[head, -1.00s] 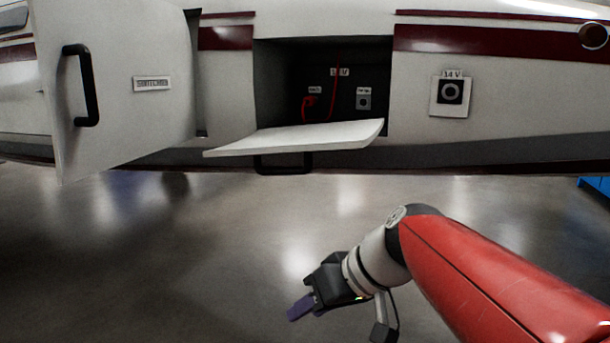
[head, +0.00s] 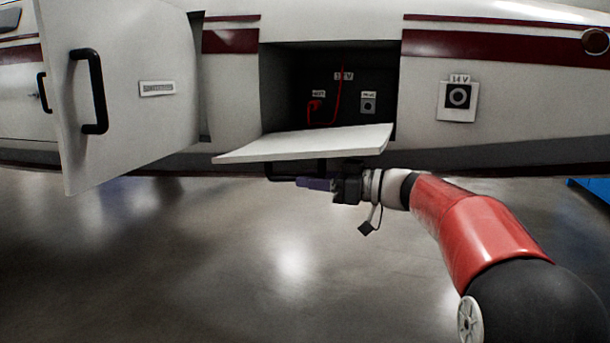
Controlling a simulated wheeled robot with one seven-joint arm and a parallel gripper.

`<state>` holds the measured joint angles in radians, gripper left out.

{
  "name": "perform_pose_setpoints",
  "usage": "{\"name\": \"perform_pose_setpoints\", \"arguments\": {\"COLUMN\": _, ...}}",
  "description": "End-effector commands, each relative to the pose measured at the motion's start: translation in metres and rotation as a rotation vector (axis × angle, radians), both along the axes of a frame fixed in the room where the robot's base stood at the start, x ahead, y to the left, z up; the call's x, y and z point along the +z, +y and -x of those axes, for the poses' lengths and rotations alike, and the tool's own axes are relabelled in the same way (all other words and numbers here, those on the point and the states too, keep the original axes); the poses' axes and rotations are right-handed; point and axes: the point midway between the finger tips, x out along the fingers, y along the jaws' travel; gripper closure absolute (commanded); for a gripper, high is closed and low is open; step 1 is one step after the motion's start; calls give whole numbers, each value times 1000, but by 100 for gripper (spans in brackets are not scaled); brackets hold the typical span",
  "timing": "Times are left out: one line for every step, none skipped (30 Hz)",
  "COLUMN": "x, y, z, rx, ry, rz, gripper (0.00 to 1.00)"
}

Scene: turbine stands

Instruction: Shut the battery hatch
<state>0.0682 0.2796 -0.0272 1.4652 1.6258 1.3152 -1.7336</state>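The battery hatch (head: 310,143) is a white panel hinged at the bottom edge of a dark bay (head: 290,85) in the aircraft's side. It hangs open, folded down and sticking outward, roughly level. Its black handle (head: 280,175) shows under the panel, partly hidden by it. My gripper (head: 308,183) is just below the hatch, beside the handle's lower right part, with purple fingers pointing left. The fingers overlap the handle in the picture; whether they touch it I cannot tell. Their opening is too small to judge.
A large white door marked with a label (head: 157,88) stands open at left, with a black handle (head: 93,90). Inside the bay are a red cable (head: 337,98) and sockets. A 14 V socket (head: 458,96) sits at right. The floor below is clear.

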Motion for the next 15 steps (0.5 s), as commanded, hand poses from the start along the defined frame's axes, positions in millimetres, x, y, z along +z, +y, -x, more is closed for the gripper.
{"name": "perform_pose_setpoints", "arguments": {"x": 1, "y": 7, "z": -2, "rx": 2, "ry": 1, "rz": 0, "gripper": 62}}
{"name": "perform_pose_setpoints", "arguments": {"x": 1, "y": 11, "z": -4, "rx": 3, "ry": 0, "rz": 0, "gripper": 62}}
{"name": "perform_pose_setpoints", "arguments": {"x": 1, "y": 14, "z": -5, "rx": 2, "ry": 0, "rz": 1, "gripper": 62}}
{"name": "perform_pose_setpoints", "arguments": {"x": 1, "y": 16, "z": -6, "rx": 1, "ry": 0, "rz": 1, "gripper": 62}}
{"name": "perform_pose_setpoints", "arguments": {"x": 1, "y": 18, "z": -7, "rx": 0, "ry": 0, "rz": 1, "gripper": 62}}
{"name": "perform_pose_setpoints", "arguments": {"x": 1, "y": 19, "z": -7, "rx": 0, "ry": 0, "rz": 0, "gripper": 62}}
{"name": "perform_pose_setpoints", "arguments": {"x": 1, "y": 20, "z": -7, "rx": 0, "ry": 0, "rz": 0, "gripper": 62}}
{"name": "perform_pose_setpoints", "arguments": {"x": 1, "y": 21, "z": -8, "rx": 0, "ry": 0, "rz": 0, "gripper": 62}}
{"name": "perform_pose_setpoints", "arguments": {"x": 0, "y": 22, "z": -8, "rx": 0, "ry": 0, "rz": 0, "gripper": 62}}
{"name": "perform_pose_setpoints", "arguments": {"x": 0, "y": 22, "z": -8, "rx": 0, "ry": 0, "rz": 0, "gripper": 62}}
{"name": "perform_pose_setpoints", "arguments": {"x": 0, "y": 22, "z": -8, "rx": 0, "ry": 0, "rz": 0, "gripper": 62}}
{"name": "perform_pose_setpoints", "arguments": {"x": 0, "y": 22, "z": -8, "rx": 0, "ry": 0, "rz": 0, "gripper": 62}}
{"name": "perform_pose_setpoints", "arguments": {"x": 0, "y": 22, "z": -8, "rx": 0, "ry": 0, "rz": 0, "gripper": 62}}
{"name": "perform_pose_setpoints", "arguments": {"x": 0, "y": 22, "z": -8, "rx": 0, "ry": 0, "rz": 0, "gripper": 62}}
{"name": "perform_pose_setpoints", "arguments": {"x": 0, "y": 22, "z": -8, "rx": 0, "ry": 0, "rz": 1, "gripper": 64}}
